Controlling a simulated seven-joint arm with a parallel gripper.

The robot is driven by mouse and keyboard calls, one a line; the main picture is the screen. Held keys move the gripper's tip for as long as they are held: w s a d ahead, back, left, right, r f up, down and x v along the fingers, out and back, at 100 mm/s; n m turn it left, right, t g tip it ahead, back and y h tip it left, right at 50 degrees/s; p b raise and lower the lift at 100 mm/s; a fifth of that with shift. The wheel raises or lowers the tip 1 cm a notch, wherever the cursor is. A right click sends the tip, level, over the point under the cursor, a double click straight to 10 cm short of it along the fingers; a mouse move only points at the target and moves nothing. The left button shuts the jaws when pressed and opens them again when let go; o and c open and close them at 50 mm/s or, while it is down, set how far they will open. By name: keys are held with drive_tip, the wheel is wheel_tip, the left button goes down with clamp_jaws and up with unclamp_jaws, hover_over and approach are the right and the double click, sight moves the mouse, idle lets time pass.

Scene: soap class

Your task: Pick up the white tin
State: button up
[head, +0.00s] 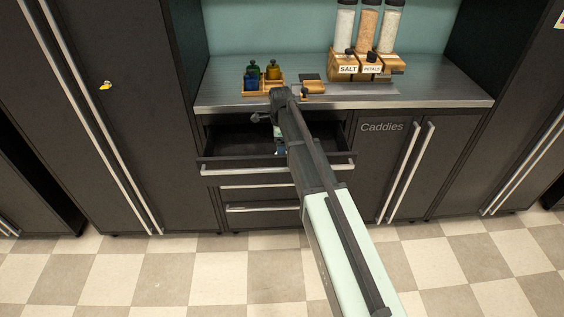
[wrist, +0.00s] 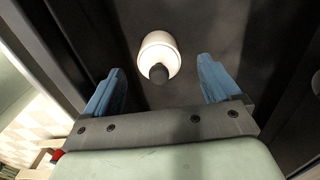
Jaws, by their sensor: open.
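The white tin (wrist: 158,46) shows in the wrist view as a round white thing with a dark round part at its lower side. It sits on the dark floor of what looks like the open drawer. My gripper (wrist: 163,86) is open, with its two blue fingers apart. The tin lies beyond the fingertips, roughly midway between them, and neither finger touches it. In the head view the open drawer (head: 232,143) is under the counter, and my arm reaches over it. The tin cannot be made out there; my arm covers part of the drawer.
The drawer's front with its long handle (head: 240,171) and its walls bound the space around my gripper. Above, the metal counter (head: 428,93) holds a wooden caddy (head: 255,90) with small bottles and a stand with tall dispensers (head: 367,32). Cupboard doors (head: 385,165) flank the drawers on the right.

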drive_tip(key=shift+s+d+f, duration=0.1)
drive_tip(key=shift+d+f, duration=0.05)
drive_tip(key=shift+f, duration=1.15)
drive_tip(key=shift+d+f, duration=0.1)
drive_tip(key=shift+f, duration=1.2)
drive_tip(key=c, duration=1.3)
drive_tip(key=shift+o, duration=0.2)
drive_tip(key=shift+r, duration=0.15)
